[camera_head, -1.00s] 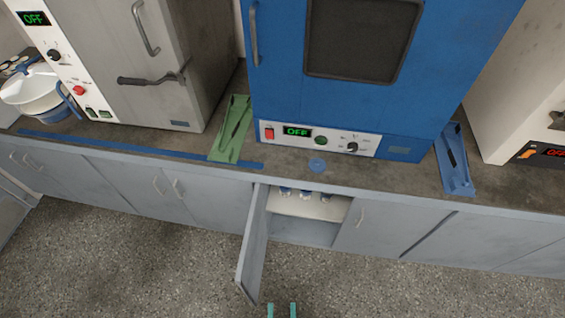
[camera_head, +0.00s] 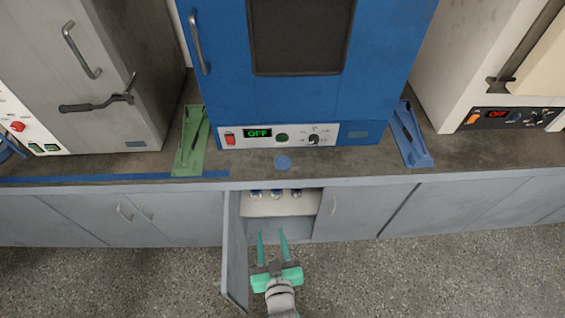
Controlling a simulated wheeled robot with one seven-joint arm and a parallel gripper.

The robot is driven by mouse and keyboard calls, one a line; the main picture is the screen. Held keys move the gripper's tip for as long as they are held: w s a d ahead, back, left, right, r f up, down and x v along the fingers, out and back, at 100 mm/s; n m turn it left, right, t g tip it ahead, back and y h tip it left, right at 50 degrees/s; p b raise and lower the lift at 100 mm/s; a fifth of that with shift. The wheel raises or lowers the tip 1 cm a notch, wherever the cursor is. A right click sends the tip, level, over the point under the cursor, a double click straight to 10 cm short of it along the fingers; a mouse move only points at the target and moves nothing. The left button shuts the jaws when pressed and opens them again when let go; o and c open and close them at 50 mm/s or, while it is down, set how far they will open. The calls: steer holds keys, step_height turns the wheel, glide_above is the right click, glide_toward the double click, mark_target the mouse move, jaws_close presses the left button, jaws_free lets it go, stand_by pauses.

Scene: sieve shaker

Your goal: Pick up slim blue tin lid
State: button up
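A small round flat blue lid (camera_head: 283,162) lies on the dark worktop (camera_head: 340,165), just in front of the blue oven. My gripper (camera_head: 272,246) is in front of and below the counter edge, in front of the open cabinet. Its two green fingers are apart with nothing visible between them. The gripper is clear of the lid, which lies beyond the fingertips and higher in the picture. The lid is fully in view.
The blue oven (camera_head: 295,95) stands behind the lid. A green holder (camera_head: 190,142) and a blue holder (camera_head: 410,135) flank it. A blue strip (camera_head: 110,177) runs along the counter's left. An open cabinet door (camera_head: 234,255) stands left of my gripper; small items (camera_head: 276,194) sit inside.

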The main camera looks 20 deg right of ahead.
steer(key=w+d+r+m+h, duration=0.1)
steer(key=w+d+r, duration=0.25)
steer(key=w, duration=0.55)
steer(key=m+g, duration=0.1)
glide_toward(283, 158)
steer(key=shift+h, duration=0.4)
steer(key=shift+a+x, duration=0.15)
steer(key=shift+x, duration=2.4)
steer(key=shift+a+x, duration=0.15)
steer(key=shift+x, duration=2.4)
steer(key=shift+f, duration=0.1)
jaws_close()
